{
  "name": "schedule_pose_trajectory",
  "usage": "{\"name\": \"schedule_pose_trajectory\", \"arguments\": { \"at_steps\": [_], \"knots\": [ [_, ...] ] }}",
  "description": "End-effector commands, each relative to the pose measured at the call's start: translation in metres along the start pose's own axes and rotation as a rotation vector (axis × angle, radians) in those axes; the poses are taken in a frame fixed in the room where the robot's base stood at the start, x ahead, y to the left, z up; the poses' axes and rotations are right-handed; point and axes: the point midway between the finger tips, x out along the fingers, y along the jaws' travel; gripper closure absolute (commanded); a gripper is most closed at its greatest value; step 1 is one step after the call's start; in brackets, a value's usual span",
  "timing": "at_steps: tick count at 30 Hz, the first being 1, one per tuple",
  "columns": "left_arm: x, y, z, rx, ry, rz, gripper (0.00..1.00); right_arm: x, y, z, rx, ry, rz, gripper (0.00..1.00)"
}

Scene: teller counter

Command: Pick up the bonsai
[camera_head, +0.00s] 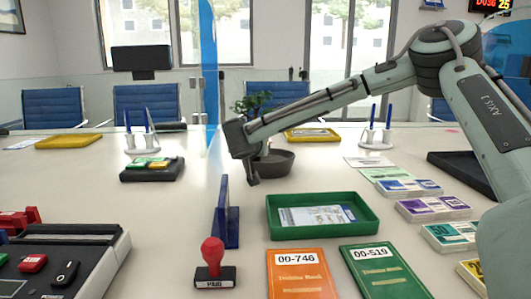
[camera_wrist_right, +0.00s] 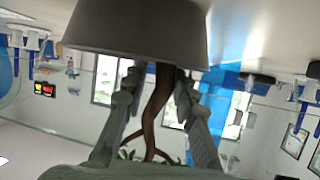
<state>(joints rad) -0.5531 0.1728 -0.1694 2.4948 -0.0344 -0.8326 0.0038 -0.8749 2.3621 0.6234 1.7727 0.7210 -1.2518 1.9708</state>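The bonsai stands on the counter in a dark round pot (camera_head: 280,163), with its green foliage (camera_head: 252,101) showing behind my right arm. My right gripper (camera_head: 252,170) is in front of the bonsai and hides its trunk in the head view. In the right wrist view, which is upside down, the pot (camera_wrist_right: 135,30) is at the top and the brown trunk (camera_wrist_right: 153,115) runs down from it. My right gripper's fingers (camera_wrist_right: 158,85) are on either side of the trunk, with gaps visible between them and it. My left gripper is not in view.
A green tray (camera_head: 322,228) lies in front of the pot, with a blue upright stand (camera_head: 226,215) and a red-handled stamp (camera_head: 212,262) to its left. Banknote stacks (camera_head: 433,208) lie to the right. A clear blue-edged screen (camera_head: 209,70) rises behind.

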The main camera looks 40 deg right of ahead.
Motion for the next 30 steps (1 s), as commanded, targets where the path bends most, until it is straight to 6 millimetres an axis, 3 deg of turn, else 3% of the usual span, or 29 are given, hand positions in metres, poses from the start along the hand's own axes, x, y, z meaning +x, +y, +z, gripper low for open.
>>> {"name": "schedule_pose_trajectory", "arguments": {
  "at_steps": [7, 14, 30],
  "knots": [
    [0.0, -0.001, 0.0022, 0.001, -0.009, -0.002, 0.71, 0.0024, -0.0001, 0.0001, -0.001, 0.0, -0.001, 0.73],
    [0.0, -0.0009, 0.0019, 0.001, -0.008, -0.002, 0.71, 0.0022, -0.0001, 0.0001, 0.0, 0.0, 0.0, 1.0],
    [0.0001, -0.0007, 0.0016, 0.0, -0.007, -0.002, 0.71, 0.0014, -0.0006, -0.0026, 0.001, 0.004, -0.001, 1.0]
  ]
}}
